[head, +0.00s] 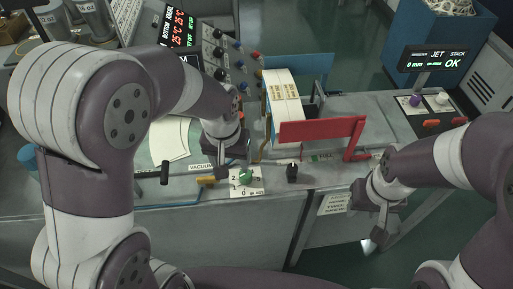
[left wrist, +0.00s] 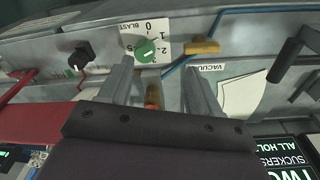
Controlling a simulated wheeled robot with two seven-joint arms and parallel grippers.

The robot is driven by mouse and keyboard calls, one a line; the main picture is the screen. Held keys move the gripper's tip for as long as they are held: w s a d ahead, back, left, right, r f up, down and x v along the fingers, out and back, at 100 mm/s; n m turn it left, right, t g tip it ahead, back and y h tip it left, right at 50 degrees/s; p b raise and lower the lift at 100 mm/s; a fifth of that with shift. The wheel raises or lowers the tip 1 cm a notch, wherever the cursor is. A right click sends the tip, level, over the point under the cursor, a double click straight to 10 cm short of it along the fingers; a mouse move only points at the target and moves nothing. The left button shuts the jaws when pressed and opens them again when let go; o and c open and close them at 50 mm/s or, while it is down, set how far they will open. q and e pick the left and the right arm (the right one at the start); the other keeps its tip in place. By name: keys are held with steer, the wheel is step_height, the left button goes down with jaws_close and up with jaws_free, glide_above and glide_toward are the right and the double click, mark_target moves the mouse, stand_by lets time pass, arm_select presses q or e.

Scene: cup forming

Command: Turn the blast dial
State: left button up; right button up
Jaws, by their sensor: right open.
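The blast dial is a green knob (head: 245,176) on a white numbered plate (head: 241,189) at the table's front edge. In the left wrist view the green knob (left wrist: 145,50) and its plate (left wrist: 153,24), marked BLAST, are near the top. I cannot tell exactly which number the knob points at. My left gripper (head: 232,160) is just behind the dial; its two fingers (left wrist: 160,72) are spread and empty, with the knob beyond their tips and apart from them. My right gripper (head: 370,214) is open and empty in front of the table, right of the dial.
A yellow handle (head: 205,180) by the VACUUM label is left of the dial. A black knob (head: 292,172) stands to its right. Pale paper (head: 168,140) lies at left.

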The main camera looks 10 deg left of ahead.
mark_target(246, 176)
arm_select(q)
steer(key=w+d+r+n+g, duration=0.1)
steer(key=w+d+r+n, duration=0.2)
steer(key=w+n, duration=0.1)
steer(key=shift+n, duration=0.3)
steer(key=f, duration=0.5)
steer(key=f+p, duration=0.1)
steer(key=f, duration=0.5)
steer(key=shift+s+a+f, duration=0.1)
steer(key=shift+a+f, duration=0.1)
steer(key=shift+f, duration=0.6)
steer(key=c, duration=1)
